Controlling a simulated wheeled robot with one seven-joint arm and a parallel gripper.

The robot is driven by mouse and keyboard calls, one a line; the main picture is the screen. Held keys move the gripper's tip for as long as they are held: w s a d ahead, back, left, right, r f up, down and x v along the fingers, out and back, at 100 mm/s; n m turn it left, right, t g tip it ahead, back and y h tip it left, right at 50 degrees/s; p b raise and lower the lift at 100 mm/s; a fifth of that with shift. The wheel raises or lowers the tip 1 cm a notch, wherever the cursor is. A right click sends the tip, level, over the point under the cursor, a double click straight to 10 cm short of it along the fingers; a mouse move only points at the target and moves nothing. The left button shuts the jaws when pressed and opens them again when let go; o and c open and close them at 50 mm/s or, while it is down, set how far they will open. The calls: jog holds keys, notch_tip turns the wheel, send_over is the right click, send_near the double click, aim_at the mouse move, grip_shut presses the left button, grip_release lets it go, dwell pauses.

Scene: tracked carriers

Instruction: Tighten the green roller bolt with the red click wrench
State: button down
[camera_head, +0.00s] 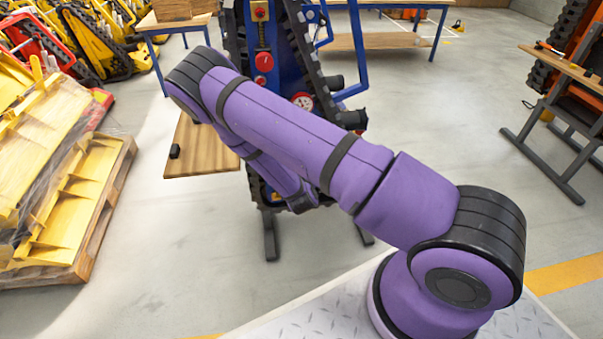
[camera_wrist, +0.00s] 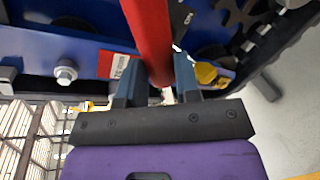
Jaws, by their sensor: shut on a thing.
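In the wrist view my gripper (camera_wrist: 157,78) is shut on the red handle of the click wrench (camera_wrist: 150,35), which runs up past the top edge of the picture. The wrench head is not in view. A blue tracked carrier frame (camera_wrist: 100,27) lies behind it. A silver hex bolt (camera_wrist: 66,72) and a yellow part (camera_wrist: 205,73) show on either side of the handle. I see no bolt that is clearly green. In the head view the carrier (camera_head: 283,62) stands upright with black tracks; my arm covers its lower part and hides my gripper.
A wooden shelf (camera_head: 205,160) with a small black object (camera_head: 174,151) is left of the carrier. Yellow parts on a pallet (camera_head: 75,205) stand at the left. A bench (camera_head: 565,65) with another tracked carrier is at the right. Floor between them is clear.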

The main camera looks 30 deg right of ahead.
jog(key=w+a+r+n+h, duration=0.1)
jog(key=a+r+n+h, duration=0.1)
jog(key=a+r+n, duration=0.2)
jog(key=shift+w+a+r+n, duration=0.15)
jog(key=shift+w+a+n, duration=0.1)
jog(key=shift+a+n, duration=0.5)
jog(key=shift+a, duration=0.1)
jog(key=shift+w+d, duration=0.25)
jog(key=shift+w, duration=0.55)
jog(key=shift+w+d, duration=0.25)
jog(key=shift+w, duration=0.5)
dwell(3.0)
dwell(0.5)
jog(key=c, duration=1.4)
grip_release()
grip_shut()
jog(key=shift+s+d+f+m, duration=0.2)
jog(key=shift+d+f+m, duration=0.05)
jog(key=shift+d+m, duration=0.3)
